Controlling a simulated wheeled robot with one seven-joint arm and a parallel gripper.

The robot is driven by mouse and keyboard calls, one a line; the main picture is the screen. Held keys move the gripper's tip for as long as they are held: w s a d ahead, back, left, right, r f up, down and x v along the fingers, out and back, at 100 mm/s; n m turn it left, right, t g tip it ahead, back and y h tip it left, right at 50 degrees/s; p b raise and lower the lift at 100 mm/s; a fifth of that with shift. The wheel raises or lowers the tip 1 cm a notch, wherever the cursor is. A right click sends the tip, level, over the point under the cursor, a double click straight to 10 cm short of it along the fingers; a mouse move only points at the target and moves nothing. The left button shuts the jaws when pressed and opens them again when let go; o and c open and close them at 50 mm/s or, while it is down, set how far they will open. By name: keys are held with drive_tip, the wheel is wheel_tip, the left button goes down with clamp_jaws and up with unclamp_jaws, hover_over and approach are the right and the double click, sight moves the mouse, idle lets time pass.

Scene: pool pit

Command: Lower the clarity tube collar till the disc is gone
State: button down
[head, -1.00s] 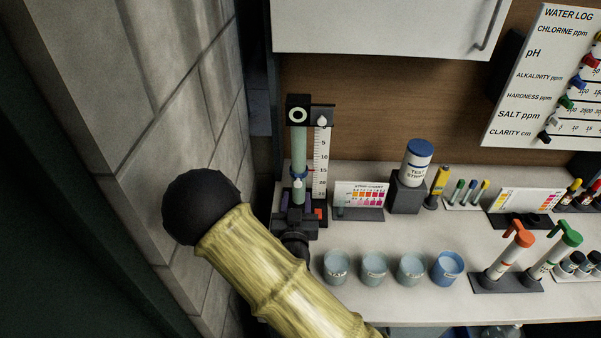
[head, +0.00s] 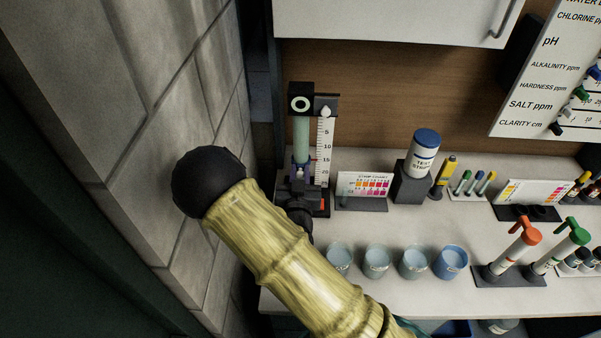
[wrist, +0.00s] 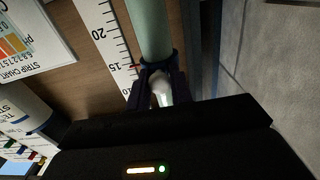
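The clarity tube (head: 301,135) is a pale green upright column beside a white scale (head: 324,150), near the wall. Its dark blue collar (wrist: 174,60) is around the tube in the wrist view, with a red pointer (wrist: 135,66) at about the 15 mark. A white knob (wrist: 160,92) sticks out from the collar. My gripper (wrist: 161,88) has a finger on each side of this knob; I cannot tell whether they press on it. In the head view my gripper (head: 300,174) is in front of the tube's lower part and largely hides the collar. The disc is not visible.
A strip chart (head: 363,186) and a test strips bottle (head: 423,152) stand right of the tube. Several cups (head: 377,260) line the counter's front. The stone wall (head: 150,130) is close on the left. A cabinet (head: 395,20) hangs above.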

wheel_tip(320, 180, down, 3)
drive_tip(key=b, duration=0.3)
drive_tip(key=shift+r, duration=0.1)
drive_tip(key=c, duration=1.3)
unclamp_jaws()
drive_tip(key=shift+r, duration=0.1)
